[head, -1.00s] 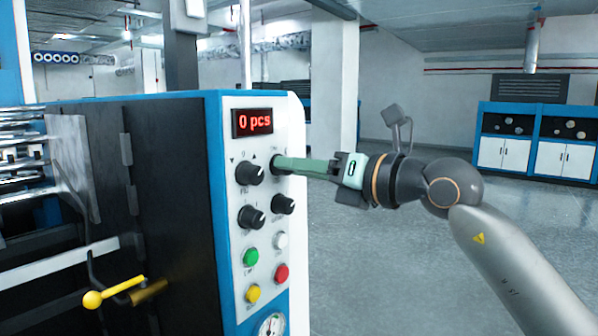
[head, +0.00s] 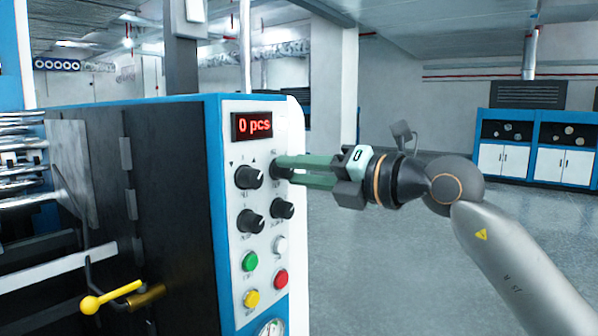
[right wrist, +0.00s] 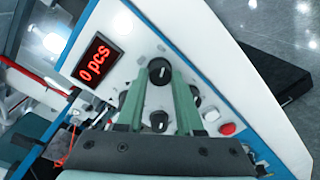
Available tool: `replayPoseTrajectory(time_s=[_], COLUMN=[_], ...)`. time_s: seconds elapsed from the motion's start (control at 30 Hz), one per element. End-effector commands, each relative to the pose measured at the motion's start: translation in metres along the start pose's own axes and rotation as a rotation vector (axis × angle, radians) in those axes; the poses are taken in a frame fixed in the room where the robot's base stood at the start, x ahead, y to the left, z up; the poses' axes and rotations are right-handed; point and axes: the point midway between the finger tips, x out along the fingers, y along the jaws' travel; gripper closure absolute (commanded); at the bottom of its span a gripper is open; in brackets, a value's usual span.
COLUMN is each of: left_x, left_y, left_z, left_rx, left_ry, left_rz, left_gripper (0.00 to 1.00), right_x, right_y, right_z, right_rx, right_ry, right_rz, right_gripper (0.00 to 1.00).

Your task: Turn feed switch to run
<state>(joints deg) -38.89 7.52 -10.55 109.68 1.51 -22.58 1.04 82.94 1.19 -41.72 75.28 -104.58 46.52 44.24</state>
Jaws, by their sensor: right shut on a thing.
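In the right wrist view that knob (right wrist: 159,68) sits between the two fingertips (right wrist: 160,78). I cannot tell its exact pointer setting or which knob is labelled feed. My left gripper is not in view.
The upper left knob (head: 249,177), lower left knob (head: 251,221) and lower right knob (head: 282,209) are close by. Green (head: 250,261), white (head: 280,245), red (head: 281,280) and yellow (head: 252,298) buttons sit below. The display (head: 252,125) reads "0 pcs". Open floor lies to the right.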

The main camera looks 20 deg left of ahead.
Motion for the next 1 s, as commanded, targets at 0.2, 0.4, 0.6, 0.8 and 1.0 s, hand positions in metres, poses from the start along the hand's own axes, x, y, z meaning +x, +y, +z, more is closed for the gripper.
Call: replayPoseTrajectory(time_s=[0.2,0.4,0.6,0.8,1.0], left_x=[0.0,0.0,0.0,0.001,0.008], left_y=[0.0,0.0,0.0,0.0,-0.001], left_z=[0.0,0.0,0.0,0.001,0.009], left_rx=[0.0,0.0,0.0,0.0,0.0], left_ry=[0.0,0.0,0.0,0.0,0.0], left_rz=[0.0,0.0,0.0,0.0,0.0], left_gripper=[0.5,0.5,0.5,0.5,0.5], right_x=[0.0,0.0,0.0,-0.002,-0.027], right_y=[0.0,0.0,0.0,-0.001,-0.003], right_z=[0.0,0.0,0.0,0.0,-0.001], right_rx=[0.003,0.003,0.002,0.001,-0.002], right_ry=[0.0,0.0,0.0,-0.001,-0.003], right_rz=[0.0,0.0,0.0,0.0,0.0], right_gripper=[1.0,0.48,0.34,0.34,0.34])
